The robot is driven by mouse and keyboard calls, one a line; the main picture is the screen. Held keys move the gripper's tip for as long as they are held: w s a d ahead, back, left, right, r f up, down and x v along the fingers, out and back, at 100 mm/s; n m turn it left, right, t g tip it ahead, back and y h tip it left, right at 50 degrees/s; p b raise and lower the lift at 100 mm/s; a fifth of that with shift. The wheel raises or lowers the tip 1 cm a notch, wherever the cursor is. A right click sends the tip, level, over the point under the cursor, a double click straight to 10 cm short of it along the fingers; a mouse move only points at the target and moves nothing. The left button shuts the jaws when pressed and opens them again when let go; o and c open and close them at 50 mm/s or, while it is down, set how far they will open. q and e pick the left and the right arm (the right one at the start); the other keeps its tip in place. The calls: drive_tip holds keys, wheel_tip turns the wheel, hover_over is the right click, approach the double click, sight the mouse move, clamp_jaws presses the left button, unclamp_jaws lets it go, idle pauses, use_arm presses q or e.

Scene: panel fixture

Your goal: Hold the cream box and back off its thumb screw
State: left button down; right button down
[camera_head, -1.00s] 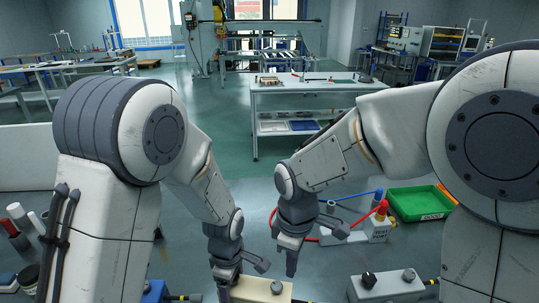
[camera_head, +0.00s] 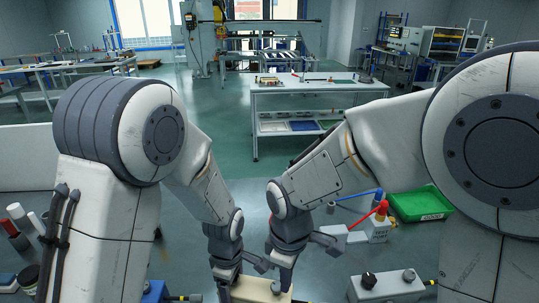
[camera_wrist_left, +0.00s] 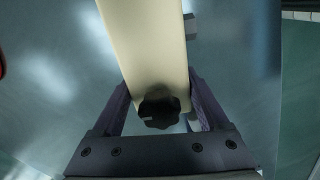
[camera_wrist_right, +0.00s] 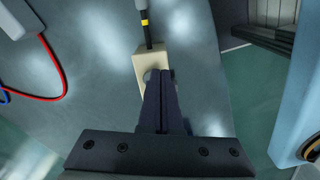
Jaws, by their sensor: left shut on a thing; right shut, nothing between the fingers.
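The cream box (camera_head: 252,293) is at the bottom of the head view, partly cut off by the frame edge. It fills the top middle of the left wrist view (camera_wrist_left: 148,45), with a black knob (camera_wrist_left: 160,108) at its near end. My left gripper (camera_head: 225,290) is shut on that end, one finger on each side. A grey round screw top (camera_head: 276,288) shows on the box's right part. My right gripper (camera_head: 287,284) is shut and empty, its tips at or just over this top. In the right wrist view, the fingers (camera_wrist_right: 160,78) partly hide the screw and box (camera_wrist_right: 149,59).
A white box (camera_head: 390,288) with two knobs stands to the right. Behind it are a green tray (camera_head: 420,204) and a small block with red and blue leads (camera_head: 377,228). A blue box (camera_head: 155,291) lies left. A black cable (camera_wrist_right: 145,25) leaves the cream box.

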sight(285, 295)
drive_tip(key=shift+f, duration=1.8)
drive_tip(key=shift+w+a, duration=0.2)
drive_tip(key=shift+w, duration=0.05)
drive_tip(key=shift+w+d, duration=0.25)
drive_tip(key=shift+w, duration=0.2)
drive_tip(key=shift+w+d, duration=0.1)
drive_tip(key=shift+w, duration=0.35)
